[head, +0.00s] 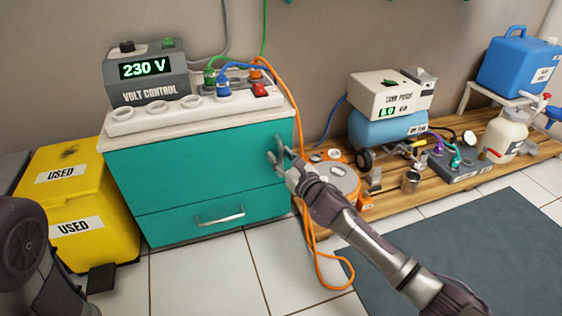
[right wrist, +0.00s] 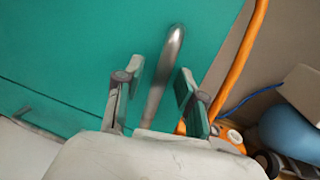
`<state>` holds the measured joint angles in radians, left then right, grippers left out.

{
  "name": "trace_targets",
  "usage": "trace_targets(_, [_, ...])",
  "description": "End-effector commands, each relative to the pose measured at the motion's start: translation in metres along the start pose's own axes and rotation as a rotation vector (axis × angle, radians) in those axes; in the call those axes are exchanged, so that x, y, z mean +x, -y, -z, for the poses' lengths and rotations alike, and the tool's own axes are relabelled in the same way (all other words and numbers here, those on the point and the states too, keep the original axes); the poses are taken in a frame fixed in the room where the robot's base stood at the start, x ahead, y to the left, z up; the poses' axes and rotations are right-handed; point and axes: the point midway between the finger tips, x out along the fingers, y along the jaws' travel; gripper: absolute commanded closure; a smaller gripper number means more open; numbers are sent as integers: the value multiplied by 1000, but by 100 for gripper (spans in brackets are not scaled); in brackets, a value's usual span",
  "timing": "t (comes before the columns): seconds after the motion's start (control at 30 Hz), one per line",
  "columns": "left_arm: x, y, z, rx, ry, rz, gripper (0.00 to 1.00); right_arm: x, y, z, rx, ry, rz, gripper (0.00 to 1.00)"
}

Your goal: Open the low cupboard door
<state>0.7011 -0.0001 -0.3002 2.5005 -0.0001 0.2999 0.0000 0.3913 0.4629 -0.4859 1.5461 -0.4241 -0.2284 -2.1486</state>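The low cupboard is teal with a pale top, and its door (head: 185,165) looks shut in the head view. A curved metal door handle (right wrist: 165,75) stands upright between the fingers of my right gripper (right wrist: 158,88) in the right wrist view. The fingers are open, one on each side of the handle, with visible gaps. In the head view my right gripper (head: 279,152) is at the door's right edge and mostly covers the handle. The teal door fills much of the wrist view (right wrist: 70,50). My left gripper is out of view.
A drawer with a bar handle (head: 220,218) is below the door. Yellow bins (head: 110,190) stand left of the cupboard. An orange cable (head: 313,245) hangs on its right, near my right gripper. White floor tiles (head: 205,280) are clear in front.

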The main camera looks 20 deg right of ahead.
Motion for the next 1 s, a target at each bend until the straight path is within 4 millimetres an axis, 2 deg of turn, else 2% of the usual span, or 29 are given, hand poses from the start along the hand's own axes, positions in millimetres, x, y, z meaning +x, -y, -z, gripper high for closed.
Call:
trace_targets(0.33, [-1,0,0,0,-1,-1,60,4,0,0,0,0,0,62])
trace_targets(0.57, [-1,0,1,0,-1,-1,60,3,0,0,1,0,0,100])
trace_targets(1.0, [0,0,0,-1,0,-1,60,1,-1,0,1,-1,2,100])
